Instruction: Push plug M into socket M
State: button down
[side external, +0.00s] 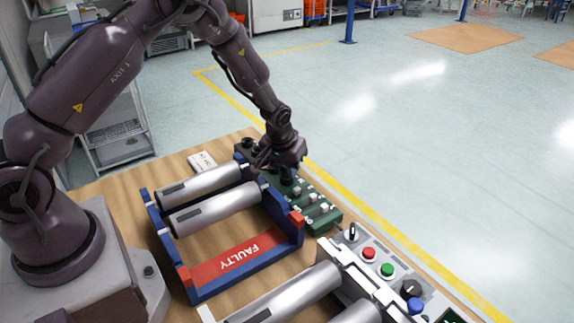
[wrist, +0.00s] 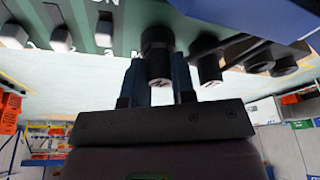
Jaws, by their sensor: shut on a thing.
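Plug M (wrist: 157,60) is a black cylindrical plug with a pale marking on its end face. My gripper (wrist: 158,84) is shut on it, with one dark finger on each side, in the wrist view. The plug's far end meets the edge of the green panel (wrist: 105,40), near a printed M. The socket M itself is hidden behind the plug, and I cannot tell how deep the plug sits. In the side external view my gripper (side external: 286,165) is low over the green panel (side external: 327,217), and the plug is mostly hidden there.
Other black plugs or knobs (wrist: 207,58) stand right beside the held plug. White switches (wrist: 62,40) line the panel. A blue rack marked FAULTY (side external: 240,258) holds metal cylinders (side external: 215,210) close to the gripper. A grey control box (side external: 385,270) stands at the front right.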

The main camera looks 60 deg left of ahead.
jog(key=c, duration=0.9)
grip_release()
jog(key=shift+o, duration=0.2)
jog(key=v, duration=1.3)
jog(key=s+d+r+m+t, duration=0.1)
jog(key=s+d+r+m, duration=0.1)
jog(key=s+r, duration=0.6)
jog(key=s+d+r+m+t+h, duration=0.1)
jog(key=s+d+r+m, duration=0.2)
jog(key=s+r, duration=0.6)
jog(key=s+d, duration=0.1)
jog(key=s, duration=0.5)
jog(key=shift+s+d+t, duration=0.2)
jog(key=shift+s+t, duration=0.05)
jog(key=shift+t, duration=0.15)
